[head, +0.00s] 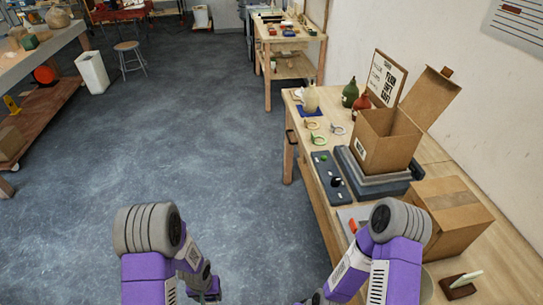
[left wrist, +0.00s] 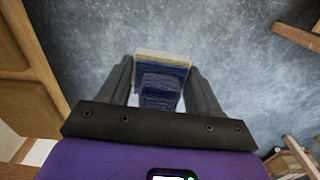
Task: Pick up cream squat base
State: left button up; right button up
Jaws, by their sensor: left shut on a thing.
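A cream, bottle-shaped base (head: 310,99) stands on a blue mat at the far end of the right-hand workbench, apart from both grippers. A green base (head: 350,93) and a red base (head: 361,107) stand to its right. My left gripper (left wrist: 160,82) is shut on a blue block with a pale edge (left wrist: 161,66), over the floor. In the head view the left gripper (head: 207,290) is low and left of the bench; its fingertips are unclear. My right gripper (head: 313,299) shows only in part at the bottom edge, its fingers not clear.
The workbench (head: 296,119) also holds several coloured rings, a dark switch panel (head: 328,176), an open cardboard box (head: 388,140) on a grey stand, and a closed box (head: 449,215). A stool (head: 130,55) and white bin (head: 93,72) stand far left. The middle floor is clear.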

aim_at(310, 98)
jog(key=u, duration=0.65)
jog(key=i, duration=1.7)
jog(key=z, duration=0.9)
jog(key=i, duration=0.9)
jog(key=z, duration=0.95)
